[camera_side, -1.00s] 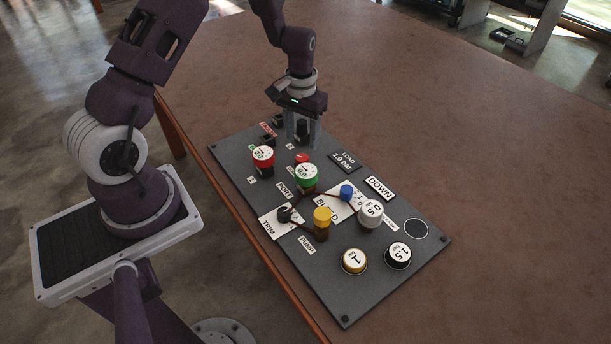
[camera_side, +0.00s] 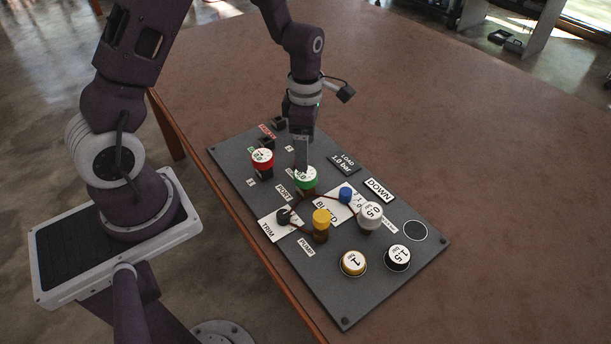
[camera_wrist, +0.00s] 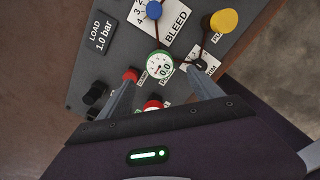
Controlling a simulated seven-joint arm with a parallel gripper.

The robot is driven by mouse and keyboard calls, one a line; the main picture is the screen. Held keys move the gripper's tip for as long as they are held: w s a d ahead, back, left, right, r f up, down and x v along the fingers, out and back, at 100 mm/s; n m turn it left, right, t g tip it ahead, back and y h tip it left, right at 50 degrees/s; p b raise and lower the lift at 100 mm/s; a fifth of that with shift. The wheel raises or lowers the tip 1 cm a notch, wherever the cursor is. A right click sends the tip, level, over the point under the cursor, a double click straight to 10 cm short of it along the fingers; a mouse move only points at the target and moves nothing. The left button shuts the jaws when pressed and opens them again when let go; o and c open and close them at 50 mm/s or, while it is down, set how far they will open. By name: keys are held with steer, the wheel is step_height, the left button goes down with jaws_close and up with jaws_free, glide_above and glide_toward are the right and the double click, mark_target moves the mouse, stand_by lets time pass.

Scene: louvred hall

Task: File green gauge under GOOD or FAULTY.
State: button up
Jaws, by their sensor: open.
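The green gauge (camera_side: 306,178) is a round white dial with a green rim, upright on the grey board near its middle. In the wrist view the green gauge (camera_wrist: 159,65) reads about 0.0 and lies just beyond my fingertips. My gripper (camera_side: 302,165) is over the board, pointing down, with its fingers at the gauge's back edge. In the wrist view my gripper (camera_wrist: 165,82) is open with nothing held. I cannot tell whether the fingers touch the gauge.
A red gauge (camera_side: 262,161) stands left of the green one. A blue knob (camera_side: 346,194), yellow knob (camera_side: 321,222), black TRIM knob (camera_side: 284,215) and silver weight (camera_side: 370,214) stand in front. Gold (camera_side: 353,262) and black (camera_side: 398,256) weights sit at the near end. Table right of the board is clear.

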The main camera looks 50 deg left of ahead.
mark_target(306, 175)
step_height(306, 175, down, 10)
steer(key=shift+r, duration=0.1)
stand_by(0.6)
jaws_close()
